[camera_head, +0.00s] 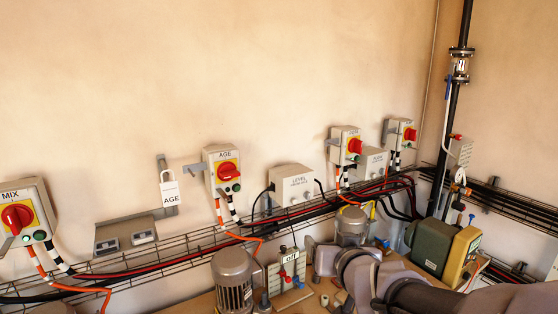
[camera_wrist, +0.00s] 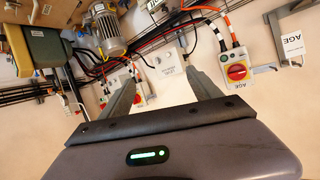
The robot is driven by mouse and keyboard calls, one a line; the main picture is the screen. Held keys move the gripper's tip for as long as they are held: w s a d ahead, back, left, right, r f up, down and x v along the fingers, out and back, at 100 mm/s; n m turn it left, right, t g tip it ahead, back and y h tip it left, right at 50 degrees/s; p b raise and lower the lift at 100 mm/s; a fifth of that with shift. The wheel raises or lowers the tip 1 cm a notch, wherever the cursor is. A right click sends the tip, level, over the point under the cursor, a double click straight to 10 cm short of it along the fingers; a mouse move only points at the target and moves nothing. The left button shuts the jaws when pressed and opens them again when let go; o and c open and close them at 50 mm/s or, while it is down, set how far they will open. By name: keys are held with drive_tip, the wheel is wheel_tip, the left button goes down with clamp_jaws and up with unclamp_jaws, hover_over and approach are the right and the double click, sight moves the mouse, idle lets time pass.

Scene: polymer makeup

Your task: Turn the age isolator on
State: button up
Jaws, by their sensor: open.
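The AGE isolator (camera_head: 209,158) is a pale box on the wall left of centre in the head view. Its red rotary knob (camera_head: 227,171) sits on a yellow plate, with the handle looking roughly level, and a green button is below it. The AGE isolator also shows upside down in the wrist view (camera_wrist: 236,54), with its red knob (camera_wrist: 238,72) right of my fingers. My gripper (camera_wrist: 161,76) is open and empty, with its two grey fingers spread apart. It is apart from the isolator. The fingertips are not clear in the head view.
A padlock with an AGE tag (camera_head: 170,193) hangs on a bracket left of the isolator. The MIX isolator (camera_head: 32,190) is far left; a LEVEL box (camera_head: 291,184) is right. Cable trays, orange cables and a motor (camera_head: 232,278) lie below. The wall above is clear.

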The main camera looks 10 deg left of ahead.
drive_tip(key=w+a+r+n+t+y+p, duration=0.1)
drive_tip(key=w+a+r+n+y+p, duration=0.35)
drive_tip(key=a, duration=0.45)
drive_tip(key=n+y+p, duration=0.2)
drive_tip(key=y+p, duration=0.1)
drive_tip(key=y, duration=0.1)
approach(232, 176)
drive_tip(key=shift+h, duration=0.25)
drive_tip(key=p+x, duration=0.1)
drive_tip(key=x, duration=0.3)
drive_tip(key=p+x, duration=0.1)
drive_tip(key=x, duration=0.3)
drive_tip(key=shift+w+a+r+p, duration=0.25)
drive_tip(key=shift+a+p, duration=0.05)
drive_tip(key=c, duration=1.4)
